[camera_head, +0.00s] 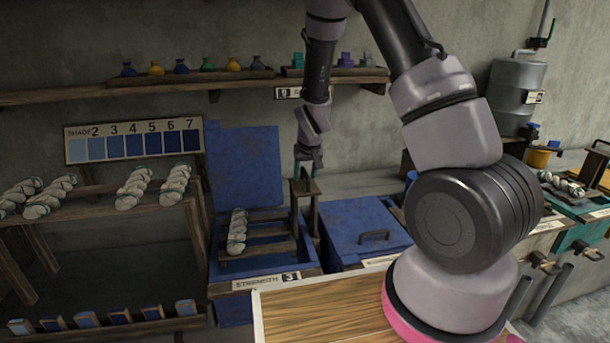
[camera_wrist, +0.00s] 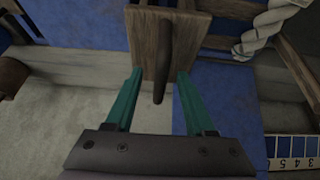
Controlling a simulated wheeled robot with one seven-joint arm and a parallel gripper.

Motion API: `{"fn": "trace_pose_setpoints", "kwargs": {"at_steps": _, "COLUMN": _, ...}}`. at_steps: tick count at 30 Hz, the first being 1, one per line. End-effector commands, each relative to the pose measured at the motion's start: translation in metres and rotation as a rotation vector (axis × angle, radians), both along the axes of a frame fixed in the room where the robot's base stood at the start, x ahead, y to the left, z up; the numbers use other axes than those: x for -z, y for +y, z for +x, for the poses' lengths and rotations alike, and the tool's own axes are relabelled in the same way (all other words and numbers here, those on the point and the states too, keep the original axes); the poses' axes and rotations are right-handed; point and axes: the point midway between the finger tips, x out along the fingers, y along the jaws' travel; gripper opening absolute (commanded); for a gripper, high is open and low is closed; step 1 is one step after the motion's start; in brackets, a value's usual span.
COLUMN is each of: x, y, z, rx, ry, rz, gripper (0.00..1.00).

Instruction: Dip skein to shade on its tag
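A white skein (camera_head: 237,232) with a teal tie lies on a wooden rack in the open blue vat (camera_head: 222,262), whose front label reads STRENGTH 3. Part of a white skein also shows at the top right of the wrist view (camera_wrist: 266,24). A wooden post with a flat top (camera_head: 305,187) stands at the vat's right side. My gripper (camera_head: 308,168) is just above it. In the wrist view my gripper (camera_wrist: 160,78) is open, with teal fingers on either side of a dark wooden handle (camera_wrist: 166,55); contact cannot be told. No skein tag is readable.
A shade chart (camera_head: 135,141) with numbered blues hangs on the wall at left. More skeins (camera_head: 138,187) lie on the shelf below it. The vat's blue lid (camera_head: 245,165) stands raised behind. A closed blue vat (camera_head: 365,230) is at right. A wooden surface (camera_head: 325,312) is in front.

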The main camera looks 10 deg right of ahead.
Motion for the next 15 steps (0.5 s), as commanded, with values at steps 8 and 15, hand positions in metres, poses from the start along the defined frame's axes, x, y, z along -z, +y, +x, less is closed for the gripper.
{"fn": "trace_pose_setpoints", "kwargs": {"at_steps": 8, "x": 0.0, "y": 0.0, "z": 0.0, "rx": 0.0, "ry": 0.0, "rz": 0.0, "gripper": 0.0}}
{"fn": "trace_pose_setpoints", "kwargs": {"at_steps": 15, "x": 0.018, "y": 0.0, "z": 0.0, "rx": 0.0, "ry": 0.003, "rz": -0.001, "gripper": 0.0}}
